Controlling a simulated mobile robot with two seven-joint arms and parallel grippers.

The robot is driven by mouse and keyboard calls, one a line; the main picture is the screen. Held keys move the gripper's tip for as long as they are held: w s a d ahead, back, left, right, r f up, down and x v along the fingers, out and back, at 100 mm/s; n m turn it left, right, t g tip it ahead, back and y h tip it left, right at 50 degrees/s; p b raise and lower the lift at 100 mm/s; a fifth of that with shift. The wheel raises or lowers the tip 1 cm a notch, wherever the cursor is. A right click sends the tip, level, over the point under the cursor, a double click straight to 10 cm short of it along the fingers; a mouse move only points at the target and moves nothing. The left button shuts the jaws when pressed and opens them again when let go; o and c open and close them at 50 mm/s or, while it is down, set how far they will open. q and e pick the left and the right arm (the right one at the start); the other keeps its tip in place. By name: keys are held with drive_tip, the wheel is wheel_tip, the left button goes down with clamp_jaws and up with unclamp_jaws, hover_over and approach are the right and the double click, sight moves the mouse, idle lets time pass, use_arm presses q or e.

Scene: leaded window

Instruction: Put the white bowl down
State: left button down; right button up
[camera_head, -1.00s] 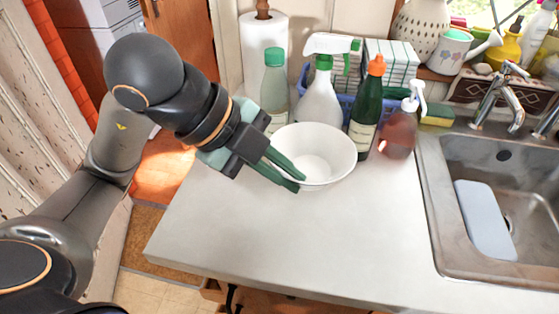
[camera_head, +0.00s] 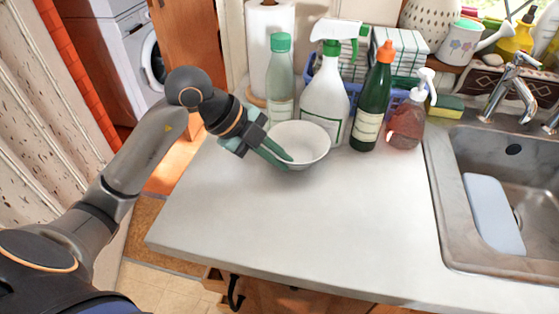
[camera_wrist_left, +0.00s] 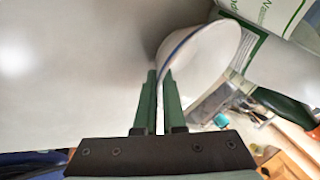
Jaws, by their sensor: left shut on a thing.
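The white bowl (camera_head: 303,142) is upright at the back of the pale worktop (camera_head: 290,225), in front of the spray bottle. My left gripper (camera_head: 279,157) is shut on the bowl's near-left rim. In the left wrist view the two green fingers (camera_wrist_left: 160,100) pinch the rim of the bowl (camera_wrist_left: 205,58). The bowl looks at or close to the worktop; I cannot tell whether its base touches. My right gripper is not in view.
Behind the bowl stand a green-capped bottle (camera_head: 280,80), a white spray bottle (camera_head: 325,100), a dark green bottle (camera_head: 372,100) and a soap dispenser (camera_head: 407,122). The sink (camera_head: 452,200) is at the right. The front worktop is clear.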

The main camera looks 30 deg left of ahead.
use_arm(q)
drive_tip(key=shift+f, duration=0.25)
drive_tip(key=shift+f, duration=0.15)
drive_tip(key=c, duration=1.3)
unclamp_jaws()
